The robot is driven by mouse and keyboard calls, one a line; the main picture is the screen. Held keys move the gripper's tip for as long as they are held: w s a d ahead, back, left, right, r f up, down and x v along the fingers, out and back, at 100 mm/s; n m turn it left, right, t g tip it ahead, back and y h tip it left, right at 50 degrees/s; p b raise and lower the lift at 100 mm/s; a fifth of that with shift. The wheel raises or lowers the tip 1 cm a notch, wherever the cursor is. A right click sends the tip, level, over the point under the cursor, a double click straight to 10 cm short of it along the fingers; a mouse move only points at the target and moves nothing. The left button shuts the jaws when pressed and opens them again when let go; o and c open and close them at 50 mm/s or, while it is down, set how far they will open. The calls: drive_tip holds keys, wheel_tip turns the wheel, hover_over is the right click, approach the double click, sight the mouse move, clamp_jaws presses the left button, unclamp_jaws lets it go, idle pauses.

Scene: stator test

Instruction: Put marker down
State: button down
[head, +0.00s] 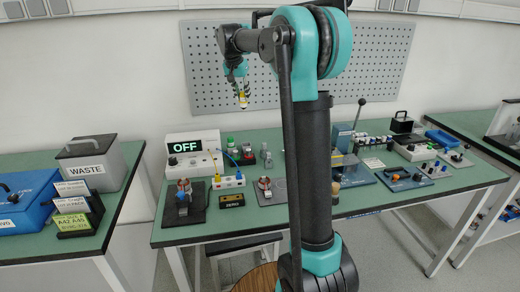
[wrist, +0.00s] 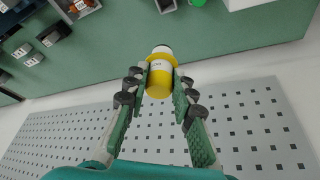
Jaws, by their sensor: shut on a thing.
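My gripper (head: 240,91) is raised well above the back of the green bench in the head view, in front of the grey pegboard. It is shut on a marker (head: 243,101), a short cylinder with yellow and white parts. In the wrist view the marker (wrist: 160,70) sits between the two green finger pads of my gripper (wrist: 159,82), with its dark end pointing away from my wrist. The marker touches nothing else that I can see.
The bench (head: 261,206) holds a white box reading OFF (head: 195,150), two stators on dark plates, a ZERO box (head: 232,201) and several tools at right. A WASTE bin (head: 88,163) stands on the left table. My arm hides the bench middle.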

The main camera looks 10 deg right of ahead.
drive_tip(key=shift+w+d+f, duration=0.15)
drive_tip(key=shift+d+f, duration=0.05)
drive_tip(key=shift+d, duration=0.05)
wheel_tip(320, 180, down, 19)
drive_tip(key=shift+d+f, duration=0.1)
drive_tip(key=shift+f, duration=0.1)
drive_tip(key=shift+f, duration=0.4)
drive_tip(key=c, duration=1.3)
unclamp_jaws()
drive_tip(key=v, duration=1.3)
drive_tip(key=shift+w, duration=0.1)
drive_tip(key=shift+f, duration=0.1)
